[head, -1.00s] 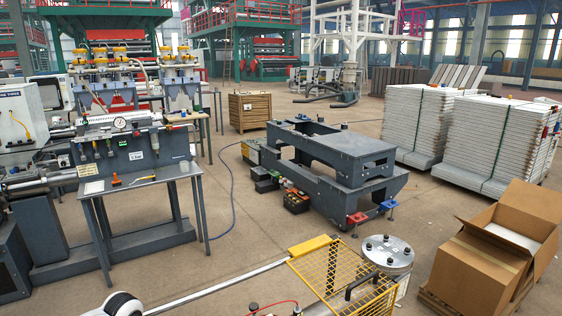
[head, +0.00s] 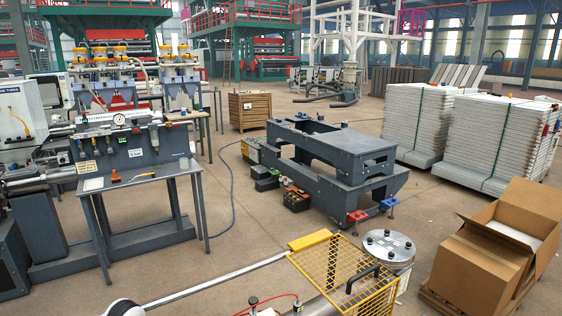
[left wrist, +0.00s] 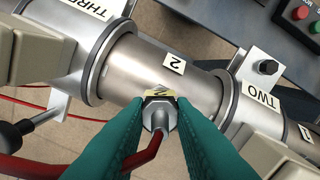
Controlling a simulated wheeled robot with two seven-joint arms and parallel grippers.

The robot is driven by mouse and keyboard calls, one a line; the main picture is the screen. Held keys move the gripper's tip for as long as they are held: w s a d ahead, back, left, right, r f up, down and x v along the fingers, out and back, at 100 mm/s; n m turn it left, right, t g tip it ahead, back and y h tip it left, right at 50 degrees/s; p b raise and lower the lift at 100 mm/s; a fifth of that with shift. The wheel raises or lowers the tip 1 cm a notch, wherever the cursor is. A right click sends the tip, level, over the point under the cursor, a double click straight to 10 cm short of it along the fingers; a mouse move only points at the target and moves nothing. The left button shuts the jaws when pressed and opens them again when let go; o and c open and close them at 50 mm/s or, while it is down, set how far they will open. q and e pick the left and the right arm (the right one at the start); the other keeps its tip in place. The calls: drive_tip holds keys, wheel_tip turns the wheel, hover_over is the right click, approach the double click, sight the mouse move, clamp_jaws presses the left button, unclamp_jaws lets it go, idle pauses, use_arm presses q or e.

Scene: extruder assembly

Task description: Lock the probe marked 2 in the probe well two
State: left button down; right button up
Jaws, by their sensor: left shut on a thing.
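In the left wrist view my left gripper (left wrist: 159,106) has teal fingers shut on a metal probe (left wrist: 158,118). The probe has a hex body, a small yellow tag whose mark is hard to read, and a red cable (left wrist: 150,150) bending away below. It is held against or just over the steel barrel section (left wrist: 150,65) that carries a white label "2" (left wrist: 174,64). The well is hidden under the probe, so I cannot tell how deep it sits. A plate marked TWO (left wrist: 262,99) is to the right, and one marked THREE (left wrist: 85,10) is upper left. My right gripper is not in view.
Flanges (left wrist: 98,70) and black knobs (left wrist: 268,67) flank the barrel section. In the head view a yellow mesh guard (head: 312,240) and a round metal lid (head: 388,245) are at the bottom. A cardboard box (head: 490,265) stands right.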

use_arm(q)
drive_tip(key=c, duration=2)
unclamp_jaws()
clamp_jaws()
drive_tip(key=shift+s+f, duration=0.1)
drive_tip(key=shift+m, duration=0.4)
drive_tip(key=m, duration=0.4)
drive_tip(key=o, duration=0.8)
unclamp_jaws()
drive_tip(key=shift+o, duration=0.2)
